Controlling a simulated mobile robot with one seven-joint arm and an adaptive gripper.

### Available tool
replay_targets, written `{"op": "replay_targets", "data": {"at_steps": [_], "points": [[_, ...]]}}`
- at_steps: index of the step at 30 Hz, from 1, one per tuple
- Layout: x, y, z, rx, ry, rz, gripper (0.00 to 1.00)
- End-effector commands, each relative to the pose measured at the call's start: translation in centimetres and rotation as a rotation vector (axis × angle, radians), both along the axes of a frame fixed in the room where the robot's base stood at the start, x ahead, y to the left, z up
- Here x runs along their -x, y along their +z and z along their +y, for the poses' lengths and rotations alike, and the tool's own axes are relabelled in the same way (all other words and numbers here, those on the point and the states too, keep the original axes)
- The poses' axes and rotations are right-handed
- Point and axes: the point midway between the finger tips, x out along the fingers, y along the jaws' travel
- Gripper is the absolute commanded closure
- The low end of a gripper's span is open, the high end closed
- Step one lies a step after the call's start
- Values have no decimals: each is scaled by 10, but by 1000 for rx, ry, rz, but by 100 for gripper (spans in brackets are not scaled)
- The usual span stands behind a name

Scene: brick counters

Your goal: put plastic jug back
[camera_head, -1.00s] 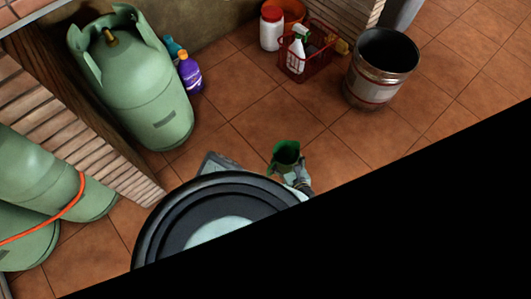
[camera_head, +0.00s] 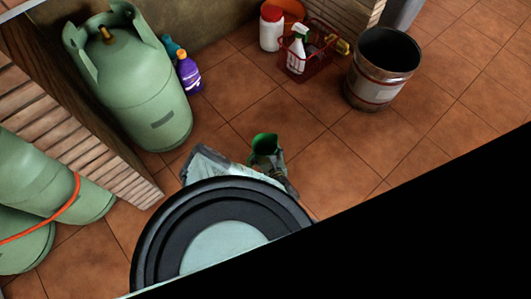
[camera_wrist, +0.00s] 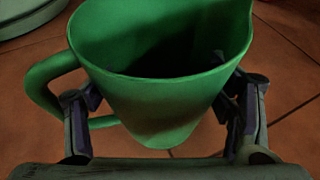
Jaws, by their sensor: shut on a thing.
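The green plastic jug (camera_head: 264,145) is open at the top and held above the tiled floor in the head view. In the wrist view the jug (camera_wrist: 155,100) fills the upper middle, upright, with its handle on the left. My gripper (camera_wrist: 165,120) is shut on the jug, one finger at each side of its body. In the head view my gripper (camera_head: 276,170) shows only in part, beside the jug, with my arm covering the rest.
A large green gas cylinder (camera_head: 150,85) stands at the upper left, with a purple bottle (camera_head: 189,74) beside it. A red basket (camera_head: 318,62) with spray bottles, a white tub (camera_head: 271,30) and a metal bucket (camera_head: 382,75) stand at the back. Floor between them is clear.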

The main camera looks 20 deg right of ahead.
Motion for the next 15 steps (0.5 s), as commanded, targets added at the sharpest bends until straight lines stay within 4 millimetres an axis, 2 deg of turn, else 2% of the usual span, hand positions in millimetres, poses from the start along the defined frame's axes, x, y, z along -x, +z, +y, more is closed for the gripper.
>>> {"op": "replay_targets", "data": {"at_steps": [5, 6, 15], "points": [[0, -1, 0, 0, 1, -1, 76], [0, -2, 0, 0, 1, 0, 24], [0, -1, 0, 0, 1, 0, 5]]}}
